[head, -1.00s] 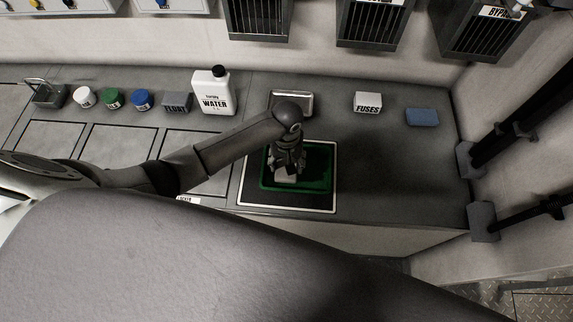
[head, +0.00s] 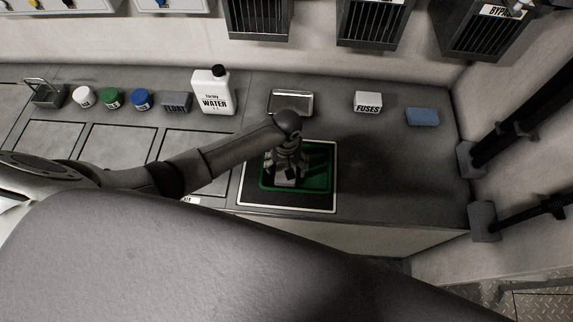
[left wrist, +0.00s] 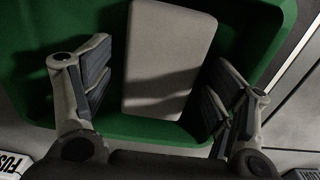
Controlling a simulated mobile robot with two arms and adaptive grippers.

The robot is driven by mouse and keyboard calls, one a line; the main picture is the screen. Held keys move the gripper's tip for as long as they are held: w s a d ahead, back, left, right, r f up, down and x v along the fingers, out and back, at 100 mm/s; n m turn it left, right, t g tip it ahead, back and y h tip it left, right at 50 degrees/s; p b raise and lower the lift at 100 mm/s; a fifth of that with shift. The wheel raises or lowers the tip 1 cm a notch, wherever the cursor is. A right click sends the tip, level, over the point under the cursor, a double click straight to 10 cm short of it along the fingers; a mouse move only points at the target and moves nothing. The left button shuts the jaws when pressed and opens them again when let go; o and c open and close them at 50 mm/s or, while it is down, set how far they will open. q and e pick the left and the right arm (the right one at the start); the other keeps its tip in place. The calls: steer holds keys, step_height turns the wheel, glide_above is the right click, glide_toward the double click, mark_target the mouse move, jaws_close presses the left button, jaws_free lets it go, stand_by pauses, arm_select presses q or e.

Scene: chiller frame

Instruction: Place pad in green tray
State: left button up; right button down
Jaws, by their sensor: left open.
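The pale grey pad (left wrist: 170,50), a flat block with rounded corners, is inside the green tray (left wrist: 275,18) in the left wrist view. My left gripper (left wrist: 160,88) is open, with a finger on either side of the pad and a visible gap on each side. In the head view the green tray (head: 322,184) sits on a dark, pale-edged panel of the counter. My left gripper (head: 287,176) points down into the tray and hides most of the pad (head: 286,183). My right gripper is out of view.
A metal tin (head: 292,101) stands behind the tray. A fuses box (head: 368,102) and a blue block (head: 422,116) are to the right. A water bottle (head: 213,91) and several small containers stand to the left. The counter right of the tray is clear.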

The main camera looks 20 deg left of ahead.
mark_target(286, 168)
arm_select(q)
steer(key=shift+r, duration=0.1)
step_height(286, 168, up, 12)
steer(key=shift+p, duration=0.35)
stand_by(0.6)
steer(key=shift+s, duration=0.1)
